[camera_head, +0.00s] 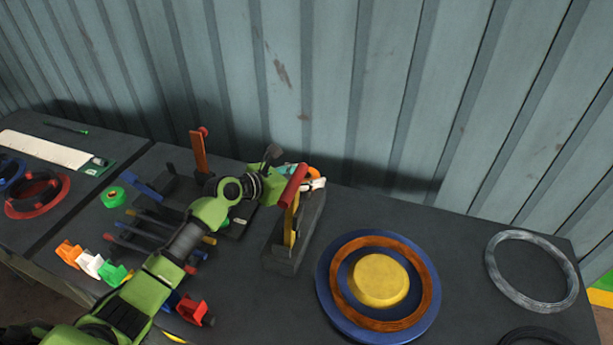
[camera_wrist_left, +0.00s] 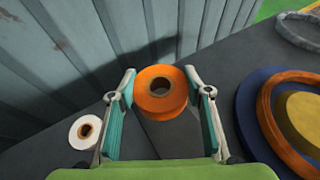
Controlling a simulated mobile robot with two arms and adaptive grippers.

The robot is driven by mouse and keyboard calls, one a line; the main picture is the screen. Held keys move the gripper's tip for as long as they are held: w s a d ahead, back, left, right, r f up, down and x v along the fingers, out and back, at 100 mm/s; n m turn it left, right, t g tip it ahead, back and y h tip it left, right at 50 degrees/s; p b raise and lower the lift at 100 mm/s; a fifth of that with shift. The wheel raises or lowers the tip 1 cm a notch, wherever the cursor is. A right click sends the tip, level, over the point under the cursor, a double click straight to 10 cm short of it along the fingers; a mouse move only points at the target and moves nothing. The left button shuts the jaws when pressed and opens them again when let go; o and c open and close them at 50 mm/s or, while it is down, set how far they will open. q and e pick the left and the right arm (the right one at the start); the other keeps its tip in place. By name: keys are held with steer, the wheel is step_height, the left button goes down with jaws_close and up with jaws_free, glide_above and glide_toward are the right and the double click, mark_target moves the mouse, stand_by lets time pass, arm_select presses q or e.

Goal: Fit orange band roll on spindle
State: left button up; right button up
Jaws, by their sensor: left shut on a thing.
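The orange band roll (camera_wrist_left: 148,101) is a short ring with a dark centre hole. My left gripper (camera_wrist_left: 160,98) is shut on it, with a teal-lined finger on each side. In the head view a little orange of the roll (camera_head: 314,172) shows behind a red cylinder, and my left gripper (camera_head: 312,182) is partly hidden there. A grey block stand (camera_head: 285,256) with a yellow upright and the red cylinder (camera_head: 293,186) on top stands just in front. I cannot tell for certain which part is the spindle. My right gripper is not in view.
A white roll (camera_wrist_left: 78,136) lies left of my gripper in the wrist view. A blue disc (camera_head: 330,290) with an orange ring and yellow hub lies to the right, with a grey wire coil (camera_head: 503,285) beyond. A green roll (camera_head: 113,196) and an orange post (camera_head: 199,152) stand left. The corrugated wall is close behind.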

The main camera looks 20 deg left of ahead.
arm_select(q)
steer(key=shift+f, duration=0.7)
steer(key=shift+f+b, duration=0.95)
steer(key=shift+f, duration=0.75)
steer(key=shift+f, duration=0.45)
steer(key=o, duration=1.2)
steer(key=shift+s, duration=0.1)
